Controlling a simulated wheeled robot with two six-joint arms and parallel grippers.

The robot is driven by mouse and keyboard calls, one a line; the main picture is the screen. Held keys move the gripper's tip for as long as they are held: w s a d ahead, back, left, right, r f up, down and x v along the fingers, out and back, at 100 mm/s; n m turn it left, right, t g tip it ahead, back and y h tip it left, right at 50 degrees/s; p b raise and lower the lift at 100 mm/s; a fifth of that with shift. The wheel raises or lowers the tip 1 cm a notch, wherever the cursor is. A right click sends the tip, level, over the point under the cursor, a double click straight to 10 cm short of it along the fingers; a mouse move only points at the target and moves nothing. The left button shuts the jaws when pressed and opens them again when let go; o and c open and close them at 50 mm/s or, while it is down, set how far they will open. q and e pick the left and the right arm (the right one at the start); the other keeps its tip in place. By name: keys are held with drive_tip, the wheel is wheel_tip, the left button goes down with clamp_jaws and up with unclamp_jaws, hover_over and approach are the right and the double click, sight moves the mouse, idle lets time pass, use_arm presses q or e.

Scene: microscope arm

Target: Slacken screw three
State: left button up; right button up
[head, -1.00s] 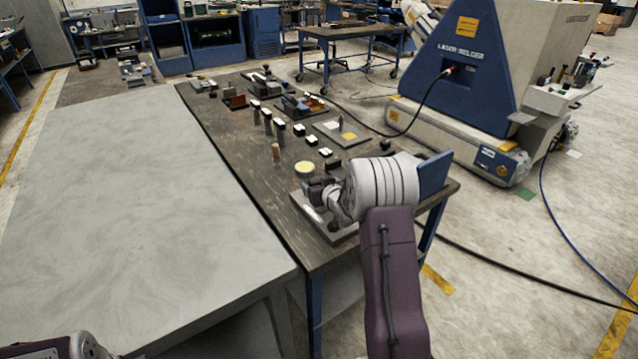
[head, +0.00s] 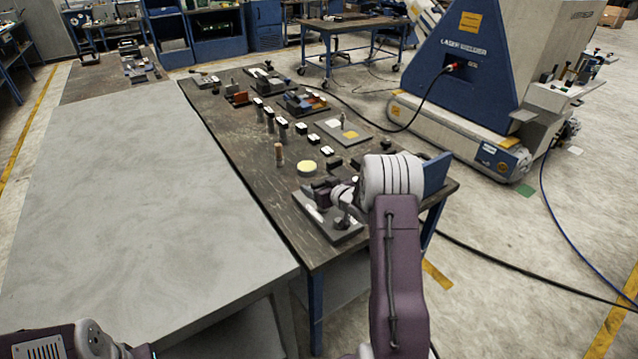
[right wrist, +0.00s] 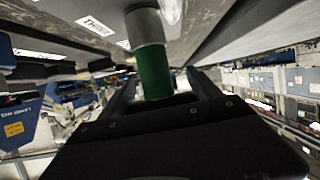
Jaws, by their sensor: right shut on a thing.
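My right gripper (head: 328,193) is over the grey metal fixture (head: 325,226) near the front end of the dark bench. In the right wrist view, its fingers (right wrist: 156,88) stand on either side of a green cylinder (right wrist: 154,72) and are shut on it. The green part joins a grey metal cylinder (right wrist: 147,25), which meets a pale grey surface. I take this to be screw three: a white label reading "THREE" (right wrist: 95,26) is close by. Of my left arm, only a link shows at the lower left of the head view; its gripper is out of frame.
The dark bench (head: 235,145) carries several small blocks, a yellow-topped round piece (head: 307,167) and a wooden peg (head: 279,154) beyond my right gripper. A bare grey table (head: 130,200) adjoins it on the left. The laser welder (head: 470,85) stands behind on the right.

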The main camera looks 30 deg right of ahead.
drive_tip(key=shift+r+y+p, duration=0.1)
drive_tip(key=shift+y+p, duration=0.2)
drive_tip(key=shift+p, duration=0.05)
drive_tip(key=shift+n, duration=0.3)
drive_tip(key=shift+r+n+y+p, duration=0.1)
drive_tip(key=shift+n+y+p, duration=0.25)
drive_tip(key=shift+p, duration=0.3)
drive_tip(key=shift+a+n+g+y+p, duration=0.3)
drive_tip(key=shift+n+y+p, duration=0.55)
drive_tip(key=shift+y+p, duration=0.5)
drive_tip(key=shift+f, duration=0.2)
drive_tip(key=shift+a+r+n+y+b, duration=0.15)
drive_tip(key=shift+n+y+b, duration=0.3)
drive_tip(key=shift+b, duration=1.3)
drive_tip(key=shift+n+g+y+b, duration=0.25)
drive_tip(key=shift+n+g+b, duration=0.1)
drive_tip(key=shift+b, duration=0.7)
